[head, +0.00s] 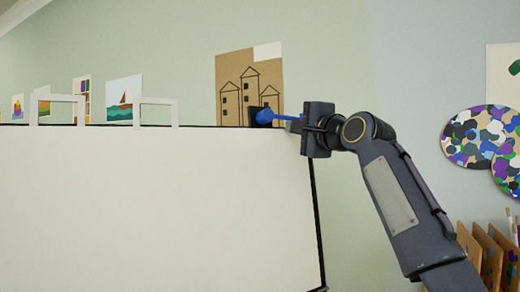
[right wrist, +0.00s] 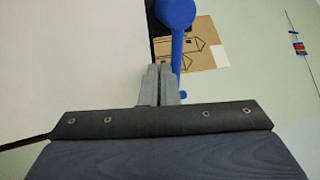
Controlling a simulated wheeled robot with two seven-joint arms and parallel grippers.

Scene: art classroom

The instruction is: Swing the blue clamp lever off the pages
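The blue clamp lever (head: 285,117) is at the top right corner of the large white pad of pages (head: 150,200). Its round blue end (head: 264,116) is in front of a dark clamp block, and its thin arm points right, roughly level. My right gripper (head: 293,125) is at the lever's right end. In the right wrist view its two fingers (right wrist: 160,86) are together with nothing visible between them. The blue lever (right wrist: 177,55) runs just right of the fingers, partly hidden behind one; I cannot tell whether they touch. My left gripper is out of view.
White frame-like loops (head: 157,101) stand along the pad's top edge. Pictures, including a brown building drawing (head: 235,85), hang on the wall behind. Paint-spotted palettes (head: 470,137) hang at the right, above brown folders (head: 480,250). The space right of the pad's edge is open.

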